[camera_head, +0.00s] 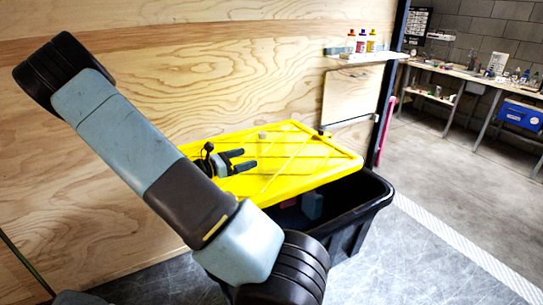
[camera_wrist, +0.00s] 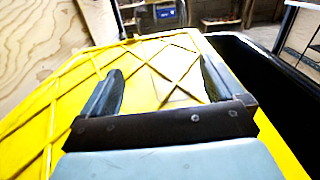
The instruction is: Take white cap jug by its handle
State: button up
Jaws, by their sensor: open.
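I cannot pick out a white cap jug with a handle for certain in either view. Several small bottles (camera_head: 361,42) with coloured bodies stand on a wall shelf in the head view; they are too small to tell their caps or handles. My gripper (camera_head: 249,159) is open and empty above the yellow lid (camera_head: 305,165), well to the left of and below that shelf. In the wrist view, my gripper (camera_wrist: 160,72) shows two spread fingers with only the yellow lid behind them.
The yellow lid lies askew over a black bin (camera_head: 365,205), partly open at its right. The wall shelf (camera_head: 365,58) sits beside a dark post (camera_head: 388,90). A plywood wall (camera_head: 250,70) runs behind. Workbenches (camera_head: 465,73) stand far right; the floor between is clear.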

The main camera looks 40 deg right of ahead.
aim_at(258, 154)
jog(key=x, duration=0.5)
jog(key=shift+s+d, duration=0.1)
jog(key=shift+d, duration=0.1)
jog(key=shift+s+x, duration=0.2)
jog(key=shift+x, duration=1.15)
jog(key=shift+s+x, duration=0.2)
jog(key=shift+x, duration=1.1)
jog(key=shift+f, duration=0.1)
jog(key=shift+c, duration=0.4)
jog(key=c, duration=1)
